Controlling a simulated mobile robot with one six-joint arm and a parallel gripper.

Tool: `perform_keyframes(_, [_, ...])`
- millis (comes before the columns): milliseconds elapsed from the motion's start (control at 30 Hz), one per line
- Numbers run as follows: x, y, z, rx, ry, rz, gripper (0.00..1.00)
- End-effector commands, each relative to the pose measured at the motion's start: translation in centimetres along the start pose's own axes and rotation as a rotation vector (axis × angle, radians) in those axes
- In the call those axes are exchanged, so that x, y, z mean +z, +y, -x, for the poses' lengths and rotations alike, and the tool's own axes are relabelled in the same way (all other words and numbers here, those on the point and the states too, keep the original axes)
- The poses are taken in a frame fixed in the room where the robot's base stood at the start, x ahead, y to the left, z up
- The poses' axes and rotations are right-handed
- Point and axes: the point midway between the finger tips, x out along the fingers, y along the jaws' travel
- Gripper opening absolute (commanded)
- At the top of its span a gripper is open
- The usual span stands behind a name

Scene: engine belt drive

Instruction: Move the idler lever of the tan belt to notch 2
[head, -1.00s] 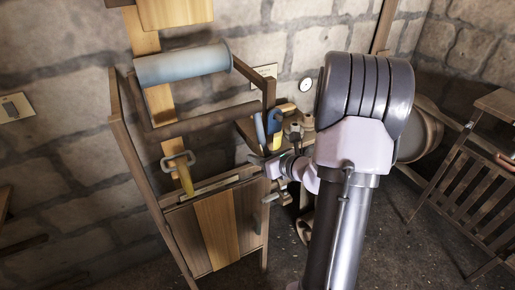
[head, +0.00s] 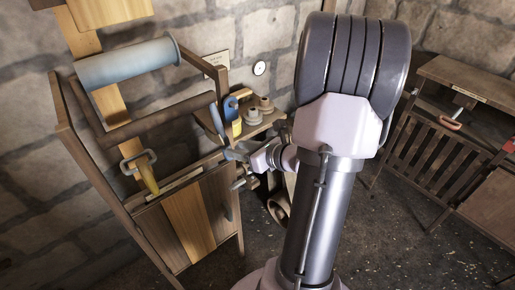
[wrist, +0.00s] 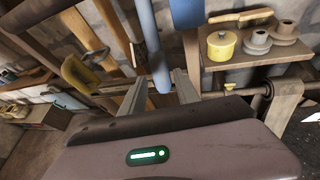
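A tan belt (head: 187,222) runs down the wooden frame past a grey-blue roller (head: 128,62); it also shows in the wrist view (wrist: 92,38). A yellow-handled lever (head: 150,180) with a metal loop stands beside the belt, left of my gripper; its yellow handle shows in the wrist view (wrist: 79,73). A grey-blue upright bar (wrist: 158,50) comes down between my fingertips in the wrist view. My gripper (wrist: 162,90) is open, with gaps beside the bar. Which handle is the tan belt's idler lever is not certain. The notches are not readable.
A shelf (wrist: 255,62) on the right holds a yellow pot (wrist: 222,46) and grey stepped pulleys (wrist: 256,42). A blue and yellow item (head: 231,110) stands near my gripper.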

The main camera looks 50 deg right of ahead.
Motion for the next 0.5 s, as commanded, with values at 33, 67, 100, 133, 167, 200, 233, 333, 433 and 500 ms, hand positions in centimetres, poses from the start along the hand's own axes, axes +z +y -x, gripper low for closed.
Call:
perform_keyframes(33, [0.3, -0.2, 1.5, -0.007, -0.002, -0.002, 0.38])
perform_keyframes(67, [0.3, -0.2, 2.3, -0.006, -0.001, -0.001, 0.38])
perform_keyframes(100, [0.3, -0.2, 3.4, -0.006, -0.001, -0.001, 0.38])
perform_keyframes(133, [0.3, -0.2, 4.2, -0.006, -0.002, -0.001, 0.38])
perform_keyframes(167, [0.3, -0.2, 4.9, -0.006, -0.001, -0.001, 0.38])
perform_keyframes(200, [0.2, -0.1, 5.7, -0.005, -0.001, -0.001, 0.38])
perform_keyframes(233, [0.2, -0.1, 6.3, -0.004, -0.001, -0.001, 0.38])
perform_keyframes(333, [0.1, -0.1, 7.6, -0.003, -0.001, 0.000, 0.38])
perform_keyframes(433, [0.1, 0.0, 8.1, -0.001, -0.001, 0.000, 0.38])
perform_keyframes(500, [0.0, 0.0, 8.2, -0.001, -0.001, 0.000, 0.38])
